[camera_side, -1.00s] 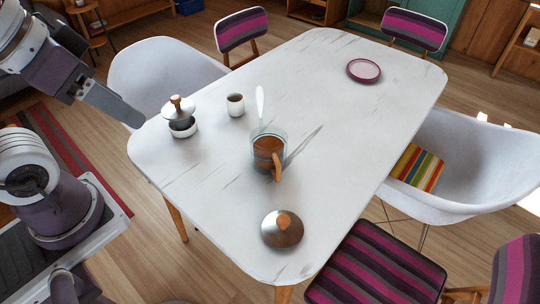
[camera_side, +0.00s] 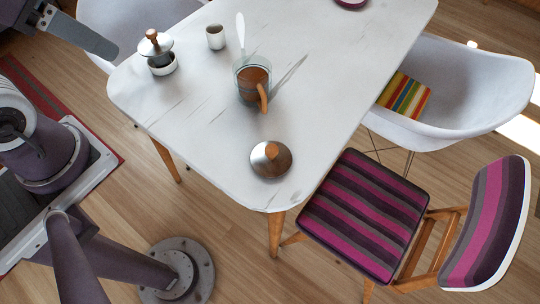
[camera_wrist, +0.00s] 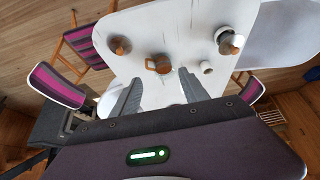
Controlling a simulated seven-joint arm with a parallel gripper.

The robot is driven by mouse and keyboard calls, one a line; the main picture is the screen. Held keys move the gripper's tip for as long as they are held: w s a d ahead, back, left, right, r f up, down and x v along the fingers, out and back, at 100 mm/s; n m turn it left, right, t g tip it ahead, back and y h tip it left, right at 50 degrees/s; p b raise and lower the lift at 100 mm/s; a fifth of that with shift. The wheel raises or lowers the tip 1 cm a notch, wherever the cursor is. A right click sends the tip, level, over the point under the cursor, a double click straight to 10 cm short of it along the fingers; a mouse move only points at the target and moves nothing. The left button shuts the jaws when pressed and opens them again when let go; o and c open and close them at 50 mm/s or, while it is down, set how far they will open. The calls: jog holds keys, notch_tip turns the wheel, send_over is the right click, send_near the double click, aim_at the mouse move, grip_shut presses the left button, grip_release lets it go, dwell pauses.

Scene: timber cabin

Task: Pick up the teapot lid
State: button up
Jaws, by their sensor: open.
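The teapot lid, a shiny metal dome with a wooden knob (camera_side: 270,160), lies on the white table near its front corner. It also shows in the wrist view (camera_wrist: 120,45), at the upper left. A glass pot with brown contents and a wooden handle (camera_side: 253,84) stands behind it, apart from it. A small white pot with its own wood-knobbed metal lid (camera_side: 158,56) stands near the table's left corner. My gripper (camera_wrist: 160,76) is open and empty, its two fingers spread. In the side view, a finger shows at the upper left, away from the teapot lid.
A small cup (camera_side: 216,37) stands behind the pots. A slim white shape (camera_side: 240,30) rises behind the glass pot. The white table (camera_side: 330,90) is bare around the teapot lid. A striped chair (camera_side: 365,210) and a white armchair (camera_side: 470,90) stand at its right.

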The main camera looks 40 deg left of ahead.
jog(key=o, duration=0.9)
jog(key=shift+o, duration=0.2)
jog(key=n+g, duration=0.6)
jog(key=n, duration=0.7)
send_over(272, 149)
jog(key=f, duration=2.9)
jog(key=shift+w+a, duration=0.15)
jog(key=shift+w, duration=0.05)
jog(key=shift+n, duration=0.3)
jog(key=f, duration=0.7)
jog(key=shift+s+f, duration=0.2)
jog(key=shift+f, duration=0.1)
